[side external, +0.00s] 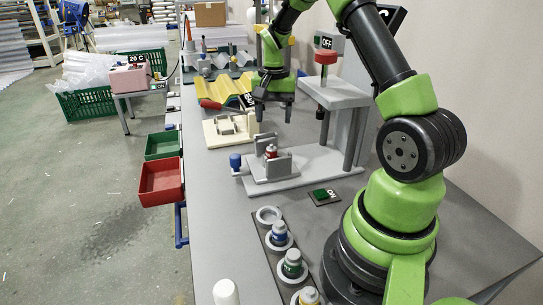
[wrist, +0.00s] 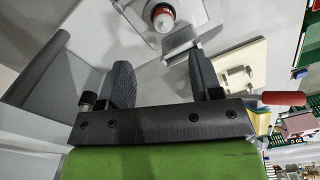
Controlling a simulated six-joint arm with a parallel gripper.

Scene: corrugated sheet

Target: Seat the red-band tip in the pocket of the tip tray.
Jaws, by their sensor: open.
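The red-band tip (side external: 270,151) stands upright between the grey jaws of a small vise (side external: 283,168) on the grey press base. In the wrist view the red-band tip (wrist: 162,17) shows near the top edge, beyond the fingertips. The tip tray (side external: 284,264) is a dark strip in the foreground. Its far pocket (side external: 268,214) is an empty pale ring; blue, green and yellow-band tips stand in the others. My gripper (side external: 273,113) is open and empty, pointing down behind the vise and apart from the tip. Its two dark fingers (wrist: 164,80) also show in the wrist view.
A grey press with a red plunger (side external: 327,58) and posts stands right of the vise. A cream fixture (side external: 232,129) and yellow corrugated sheet (side external: 220,90) lie to the left. A white bottle (side external: 226,292) stands in the foreground. The bench between vise and tray is mostly clear.

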